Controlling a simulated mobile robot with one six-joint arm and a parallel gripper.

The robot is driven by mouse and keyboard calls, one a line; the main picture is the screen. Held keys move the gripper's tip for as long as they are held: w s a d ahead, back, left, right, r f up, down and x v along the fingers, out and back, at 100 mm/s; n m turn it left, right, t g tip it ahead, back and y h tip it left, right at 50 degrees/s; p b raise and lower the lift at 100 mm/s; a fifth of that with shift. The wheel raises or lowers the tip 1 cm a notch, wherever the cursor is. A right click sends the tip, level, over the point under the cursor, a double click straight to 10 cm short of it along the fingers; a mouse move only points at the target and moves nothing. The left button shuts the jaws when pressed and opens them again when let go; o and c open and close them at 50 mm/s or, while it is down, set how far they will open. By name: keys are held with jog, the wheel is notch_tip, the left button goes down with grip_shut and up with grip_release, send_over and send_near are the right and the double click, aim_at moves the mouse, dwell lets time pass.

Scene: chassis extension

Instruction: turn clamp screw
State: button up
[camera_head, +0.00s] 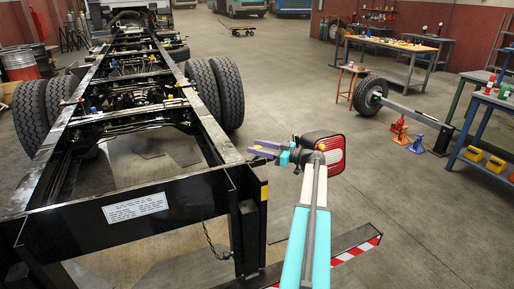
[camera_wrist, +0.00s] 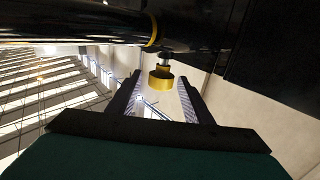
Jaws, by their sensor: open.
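The screw cannot be made out clearly there.
A black crossbeam with a white label plate (camera_head: 135,208) closes the chassis front. A red-and-white striped bar (camera_head: 357,249) sticks out low on the right. A red lamp (camera_head: 333,154) appears behind my wrist.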

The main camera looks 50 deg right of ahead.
jog(key=shift+w+a, duration=0.1)
jog(key=shift+w, duration=0.05)
jog(key=c, duration=1.1)
jog(key=shift+o, duration=0.2)
jog(key=shift+w+r+n+g+y+p, duration=0.1)
jog(key=shift+n+g+y+p, duration=0.2)
jog(key=shift+n+y+p, duration=0.3)
jog(key=shift+n+g+y+p, duration=0.4)
jog(key=shift+n+g+y, duration=0.55)
jog(key=shift+y, duration=0.65)
jog(key=o, duration=1.1)
jog(key=shift+c, duration=0.2)
